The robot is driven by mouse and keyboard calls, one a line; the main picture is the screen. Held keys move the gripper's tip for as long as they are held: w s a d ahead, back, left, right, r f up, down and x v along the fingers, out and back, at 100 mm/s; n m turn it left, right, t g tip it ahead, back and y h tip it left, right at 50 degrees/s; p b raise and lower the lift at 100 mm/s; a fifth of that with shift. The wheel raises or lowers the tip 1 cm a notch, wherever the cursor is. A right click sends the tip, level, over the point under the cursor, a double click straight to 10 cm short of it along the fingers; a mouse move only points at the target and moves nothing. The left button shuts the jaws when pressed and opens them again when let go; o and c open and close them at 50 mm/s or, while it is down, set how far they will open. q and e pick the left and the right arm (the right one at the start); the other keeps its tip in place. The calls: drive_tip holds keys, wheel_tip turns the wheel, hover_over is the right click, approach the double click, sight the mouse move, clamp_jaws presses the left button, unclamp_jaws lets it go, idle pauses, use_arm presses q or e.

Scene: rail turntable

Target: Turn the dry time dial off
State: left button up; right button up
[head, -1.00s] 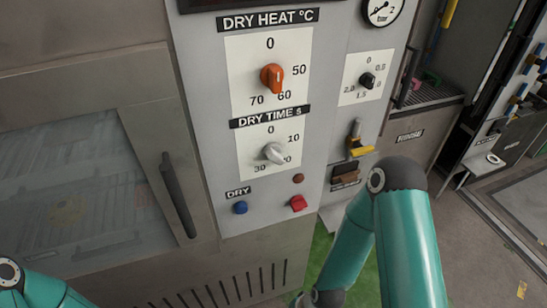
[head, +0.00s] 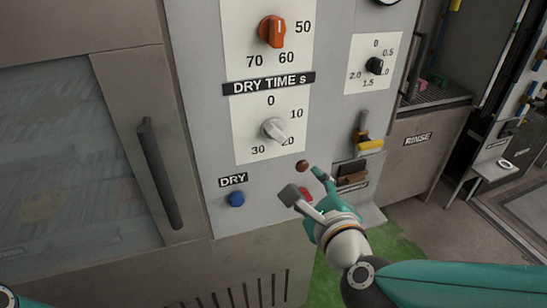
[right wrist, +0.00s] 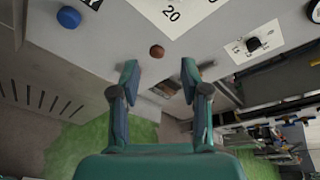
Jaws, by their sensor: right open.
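The dry time dial (head: 274,129) is a pale grey knob on a white scale plate marked 0, 10, 20 and 30. Its pointer appears turned to the lower right, toward 20. My right gripper (head: 303,183) is open and empty, below and to the right of the dial, in front of the panel's lower part. In the right wrist view the open fingers (right wrist: 159,76) show with nothing between them. The plate's 20 mark shows above them there, but the knob is out of that view. My left gripper is not in view.
An orange dry heat dial (head: 272,31) sits above. A yellow-handled lever (head: 368,143) and small black dial (head: 375,65) are right; a door handle (head: 160,172) is left.

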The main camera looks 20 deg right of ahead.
use_arm(q)
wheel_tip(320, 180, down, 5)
drive_tip(key=b, duration=0.3)
use_arm(e)
drive_tip(key=s+a+r+t+y, duration=0.2)
drive_tip(key=s+r+t, duration=0.1)
drive_tip(key=s+r, duration=0.2)
drive_tip(key=p, duration=0.4)
approach(274, 134)
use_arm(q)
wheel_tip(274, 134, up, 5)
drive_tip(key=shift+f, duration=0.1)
use_arm(e)
drive_tip(key=w, duration=1)
drive_tip(key=shift+w+a+r, duration=0.1)
drive_tip(key=shift+a, duration=0.05)
drive_tip(key=shift+c, duration=0.4)
clamp_jaws()
